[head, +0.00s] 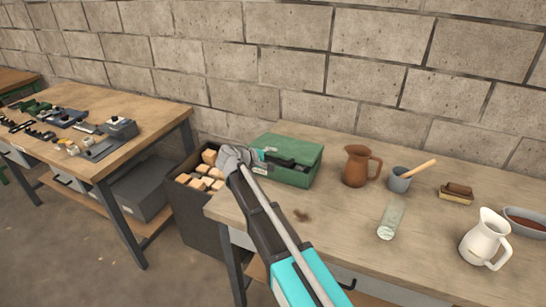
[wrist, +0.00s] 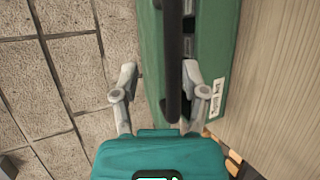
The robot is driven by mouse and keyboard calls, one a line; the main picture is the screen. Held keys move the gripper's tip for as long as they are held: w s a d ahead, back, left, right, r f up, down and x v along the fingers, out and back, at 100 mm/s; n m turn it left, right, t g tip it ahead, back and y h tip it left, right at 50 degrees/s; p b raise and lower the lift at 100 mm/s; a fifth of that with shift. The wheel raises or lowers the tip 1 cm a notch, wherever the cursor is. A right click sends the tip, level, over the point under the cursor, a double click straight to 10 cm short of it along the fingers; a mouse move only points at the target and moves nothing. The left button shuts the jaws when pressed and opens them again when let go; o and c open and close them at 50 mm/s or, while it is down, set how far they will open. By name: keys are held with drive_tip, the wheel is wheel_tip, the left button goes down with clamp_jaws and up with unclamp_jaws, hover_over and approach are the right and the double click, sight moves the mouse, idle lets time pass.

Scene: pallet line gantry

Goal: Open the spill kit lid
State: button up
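The green spill kit (head: 298,150) stands on the right-hand workbench against the block wall. Its lid looks shut. In the wrist view, the green case (wrist: 215,45) fills the upper middle, with a long black handle (wrist: 173,60) along it and a white label (wrist: 217,97). My gripper (wrist: 159,72) is open, with one finger on each side of the black handle. I cannot tell whether either finger touches the handle or case. In the head view, my gripper (head: 262,156) is at the kit's left front side, partly hidden by my wrist.
A dark bin of wooden blocks (head: 184,213) stands left of the bench, below my wrist. A brown jug (head: 356,167), grey mortar (head: 399,182), glass (head: 391,219) and white pitcher (head: 484,237) stand right of the kit. The bench front centre is mostly clear.

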drive_tip(key=p+v, duration=0.5)
drive_tip(key=v, duration=0.9)
drive_tip(key=shift+s+a, duration=0.2)
drive_tip(key=shift+s, duration=0.15)
idle(1.3)
drive_tip(key=shift+f, duration=0.1)
idle(0.5)
drive_tip(key=s+d+f+m+g+y, duration=0.1)
drive_tip(key=s+d+f+m+g, duration=0.15)
drive_tip(key=d, duration=0.75)
drive_tip(key=s+d+f+m+g+y, duration=0.2)
drive_tip(key=d+f+g, duration=0.15)
drive_tip(key=d, duration=0.55)
drive_tip(key=s+d+f+m+g+y, duration=0.1)
drive_tip(key=s+d+m+y, duration=0.1)
drive_tip(key=s+d, duration=0.1)
drive_tip(key=s+d+f+m+g+y, duration=0.1)
drive_tip(key=s+d+f+m+y, duration=0.1)
drive_tip(key=s+d, duration=0.2)
drive_tip(key=s+d+f+m+g+y, duration=0.1)
drive_tip(key=s+d+f+m, duration=0.1)
drive_tip(key=s+d, duration=0.2)
drive_tip(key=shift+d+y, duration=0.4)
drive_tip(key=shift+d, duration=0.85)
drive_tip(key=shift+s+d+m+y, duration=0.3)
drive_tip(key=shift+s+m, duration=0.05)
drive_tip(key=shift+s, duration=0.15)
drive_tip(key=shift+c, duration=0.3)
